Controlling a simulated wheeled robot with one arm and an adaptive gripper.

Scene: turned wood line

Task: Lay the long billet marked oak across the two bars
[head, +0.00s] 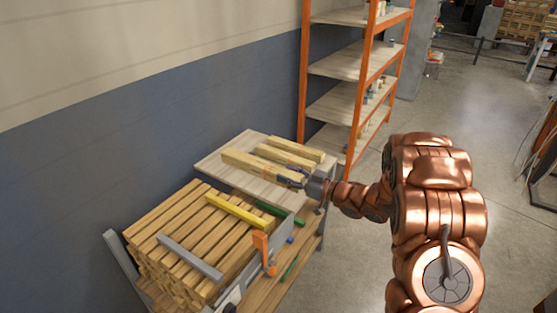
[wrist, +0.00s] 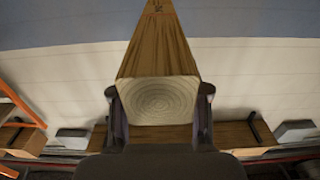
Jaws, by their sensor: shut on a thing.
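My gripper (head: 303,178) is shut on the near end of a long pale billet (head: 250,165) over the light wooden tabletop. In the wrist view the fingers (wrist: 160,112) press both sides of the billet's end grain (wrist: 158,100), and its length runs away from me. A small dark mark shows at its far end, too small to read. I cannot tell whether the billet touches the tabletop. The two bars, one yellow (head: 236,212) and one grey (head: 190,257), lie apart and roughly parallel across a stack of wooden strips, with nothing on them.
Other billets (head: 290,153) lie beside the held one on the tabletop (head: 217,163). An orange clamp-like piece (head: 263,252) stands at the stack's right side, near a grey upright plate. An orange-framed shelf (head: 345,67) stands behind. Open floor lies to the right.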

